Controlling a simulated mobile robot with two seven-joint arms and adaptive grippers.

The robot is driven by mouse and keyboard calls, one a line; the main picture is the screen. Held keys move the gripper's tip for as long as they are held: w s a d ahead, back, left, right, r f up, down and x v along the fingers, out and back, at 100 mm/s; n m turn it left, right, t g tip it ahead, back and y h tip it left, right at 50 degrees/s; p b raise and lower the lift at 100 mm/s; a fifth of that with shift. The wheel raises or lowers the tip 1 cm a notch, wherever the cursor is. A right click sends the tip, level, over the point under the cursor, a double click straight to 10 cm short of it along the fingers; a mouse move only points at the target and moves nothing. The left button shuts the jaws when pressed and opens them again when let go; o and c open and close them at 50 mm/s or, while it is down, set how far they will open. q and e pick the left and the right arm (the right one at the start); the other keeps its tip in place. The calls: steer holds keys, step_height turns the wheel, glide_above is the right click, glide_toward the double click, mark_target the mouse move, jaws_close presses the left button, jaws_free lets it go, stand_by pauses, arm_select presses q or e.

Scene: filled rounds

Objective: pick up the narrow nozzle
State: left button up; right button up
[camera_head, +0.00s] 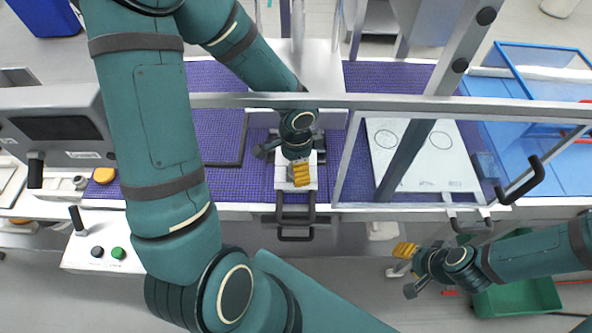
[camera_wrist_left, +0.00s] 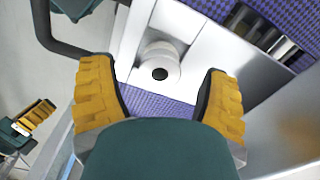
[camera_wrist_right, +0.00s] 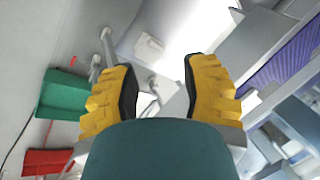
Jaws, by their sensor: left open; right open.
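In the left wrist view, a white round part (camera_wrist_left: 160,62) with a dark hole in its middle stands in a pale holder between my left fingers. I cannot tell for certain that it is the narrow nozzle. My left gripper (camera_wrist_left: 160,98) is open, with a finger on either side of this part and a gap to each. In the head view my left gripper (camera_head: 299,174) is over the front edge of the purple-matted bench and hides most of what is below it. My right gripper (camera_head: 405,250) is open and empty, out in front of the bench.
A grey metal frame (camera_head: 400,101) crosses above the bench. A black handle (camera_head: 295,220) juts out just in front of my left gripper. A white plate (camera_head: 425,160) and blue tray (camera_head: 545,105) lie to the right. A green crate (camera_head: 518,298) is below my right arm.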

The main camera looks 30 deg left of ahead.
arm_select(q)
steer(key=shift+f, duration=0.6)
steer(key=c, duration=1.3)
steer(key=shift+r, duration=0.15)
